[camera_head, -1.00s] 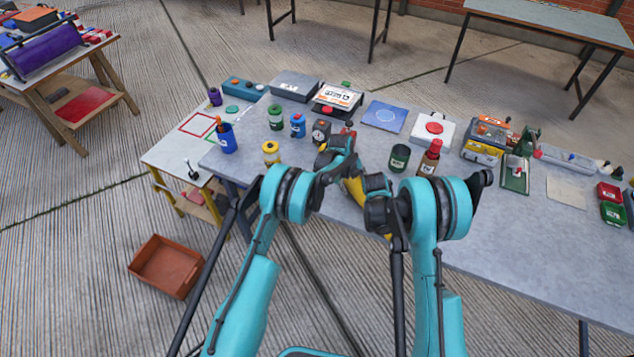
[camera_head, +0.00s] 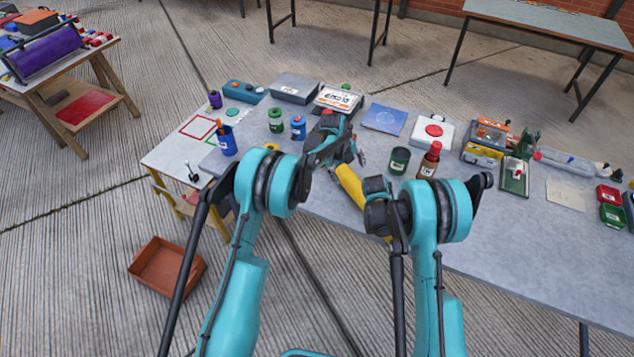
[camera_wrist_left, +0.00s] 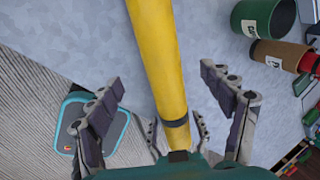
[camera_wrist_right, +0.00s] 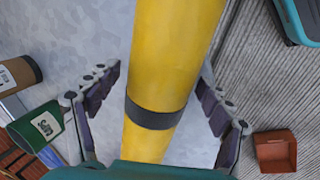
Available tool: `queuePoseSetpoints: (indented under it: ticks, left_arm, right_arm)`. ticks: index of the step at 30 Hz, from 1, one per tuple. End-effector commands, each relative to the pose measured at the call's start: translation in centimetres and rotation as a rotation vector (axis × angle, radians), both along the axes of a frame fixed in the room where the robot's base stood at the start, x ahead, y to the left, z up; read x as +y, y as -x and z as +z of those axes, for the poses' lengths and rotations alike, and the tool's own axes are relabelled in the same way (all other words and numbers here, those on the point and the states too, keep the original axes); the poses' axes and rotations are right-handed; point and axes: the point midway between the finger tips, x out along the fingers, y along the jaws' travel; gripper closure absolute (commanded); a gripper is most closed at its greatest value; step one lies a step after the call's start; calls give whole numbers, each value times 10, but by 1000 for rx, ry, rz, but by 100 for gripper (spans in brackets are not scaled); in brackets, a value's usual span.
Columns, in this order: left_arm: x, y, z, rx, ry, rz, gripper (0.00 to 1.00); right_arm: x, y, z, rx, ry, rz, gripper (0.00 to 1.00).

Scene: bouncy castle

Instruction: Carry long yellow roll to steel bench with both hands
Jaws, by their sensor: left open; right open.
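The long yellow roll (camera_head: 350,186) lies at the near edge of the grey table, partly hidden by my arms in the head view. In the left wrist view the roll (camera_wrist_left: 158,60), with a dark band, runs between the spread fingers of my open left gripper (camera_wrist_left: 165,95). In the right wrist view the roll (camera_wrist_right: 172,45), also banded, runs between the spread fingers of my open right gripper (camera_wrist_right: 160,90). Neither gripper is closed on it. In the head view my left gripper (camera_head: 350,152) is over the roll; my right gripper is hidden. I cannot tell for certain which table is the steel bench.
The grey table (camera_head: 480,235) holds jars, a brown bottle (camera_head: 429,160), boxes and a blue sheet (camera_head: 384,117). A grey-topped table with dark legs (camera_head: 550,20) stands back right. An orange tray (camera_head: 166,266) lies on the floor. A wooden table (camera_head: 75,62) stands far left.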

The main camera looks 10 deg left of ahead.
Motion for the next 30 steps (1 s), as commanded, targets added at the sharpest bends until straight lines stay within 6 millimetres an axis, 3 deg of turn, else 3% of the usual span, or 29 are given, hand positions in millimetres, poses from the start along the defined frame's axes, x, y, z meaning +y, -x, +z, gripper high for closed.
queuePoseSetpoints:
  ticks: [8, 21, 30]
  left_arm:
    - [3, 3, 14, 0, 0, 0, 20]
    - [3, 3, 14, 0, 0, 0, 20]
    - [3, 3, 14, 0, 0, 0, 20]
  right_arm:
    - [3, 2, 12, 0, 0, 1, 20]
    - [24, 21, 96, 0, 0, 1, 20]
    - [28, 24, 114, 0, 0, 0, 20]
